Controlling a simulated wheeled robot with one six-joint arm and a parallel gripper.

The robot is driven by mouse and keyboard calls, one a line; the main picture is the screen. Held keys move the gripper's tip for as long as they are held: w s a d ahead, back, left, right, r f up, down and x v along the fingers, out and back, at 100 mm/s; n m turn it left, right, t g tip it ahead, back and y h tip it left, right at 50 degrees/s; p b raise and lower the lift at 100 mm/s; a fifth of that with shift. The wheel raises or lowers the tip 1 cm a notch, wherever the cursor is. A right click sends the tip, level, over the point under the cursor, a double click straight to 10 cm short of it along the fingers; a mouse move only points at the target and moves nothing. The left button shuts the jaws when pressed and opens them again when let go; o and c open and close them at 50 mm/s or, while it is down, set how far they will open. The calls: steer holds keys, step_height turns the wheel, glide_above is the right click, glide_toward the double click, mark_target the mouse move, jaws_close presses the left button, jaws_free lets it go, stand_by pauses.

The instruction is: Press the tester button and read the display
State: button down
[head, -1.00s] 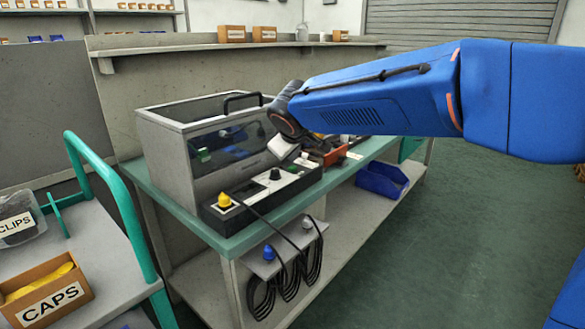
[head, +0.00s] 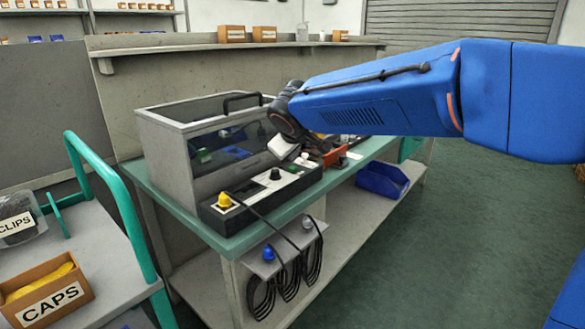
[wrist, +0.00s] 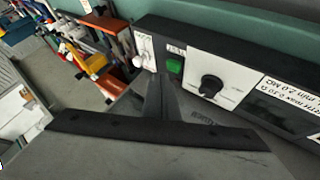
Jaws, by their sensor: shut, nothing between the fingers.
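The tester (head: 245,205) is a long black unit with a light panel at the front of the bench. In the wrist view its green button (wrist: 174,64) sits between a white panel with a round white knob (wrist: 138,61) and a black rotary knob (wrist: 211,85). A dark window that looks like the display (wrist: 277,110) lies right of the knob; I can read no figures on it. My gripper (wrist: 158,80) is shut and empty, its tips near the green button in the picture; I cannot tell whether they touch. In the head view my wrist hides the gripper's tips.
A grey box with a clear window and black handle (head: 241,99) stands behind the tester. Blue and grey plugs with coiled leads hang below. A blue bin (head: 383,180) is on the lower shelf.

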mark_target(293, 169)
steer(key=shift+f, duration=0.9)
stand_by(1.4)
steer(key=shift+r, duration=0.9)
steer(key=shift+r, duration=0.15)
steer(key=shift+r, duration=2.35)
